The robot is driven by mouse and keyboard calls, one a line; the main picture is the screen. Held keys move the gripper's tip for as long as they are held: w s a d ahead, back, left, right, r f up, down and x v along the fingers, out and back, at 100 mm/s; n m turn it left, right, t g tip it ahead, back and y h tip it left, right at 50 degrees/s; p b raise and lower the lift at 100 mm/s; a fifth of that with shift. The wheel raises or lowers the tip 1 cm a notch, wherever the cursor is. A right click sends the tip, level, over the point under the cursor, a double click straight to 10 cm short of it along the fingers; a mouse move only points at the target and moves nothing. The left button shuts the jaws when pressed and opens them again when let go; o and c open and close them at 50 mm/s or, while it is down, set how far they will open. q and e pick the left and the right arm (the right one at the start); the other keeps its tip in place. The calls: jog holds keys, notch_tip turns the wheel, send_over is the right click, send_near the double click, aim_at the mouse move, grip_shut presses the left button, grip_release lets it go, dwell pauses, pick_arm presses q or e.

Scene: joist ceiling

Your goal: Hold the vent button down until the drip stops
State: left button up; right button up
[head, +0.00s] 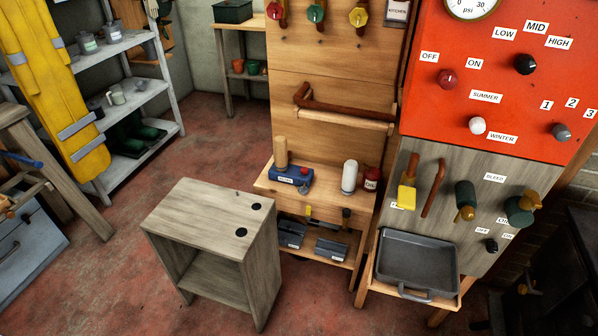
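Neither of my grippers is in the head view. No label that I can read says vent, so I cannot tell which control is the vent button. A grey wooden panel (446,160) carries a yellow-handled fitting (407,185), a brown lever, two green fittings with brass parts (465,200) (519,209), a "BLEED" label and a small black knob (491,245). A dark grey tray (418,262) sits below this panel. I see no drip.
An orange panel (500,75) above holds a gauge (470,5), red, white, black and grey knobs. A grey wooden stand (205,222) stands on the red floor in front. Left are a metal shelf (135,97) and yellow overalls (52,80). Floor left of the stand is clear.

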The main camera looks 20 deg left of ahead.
pick_arm(q)
grip_shut()
jog(key=shift+a, duration=0.1)
dwell(1.2)
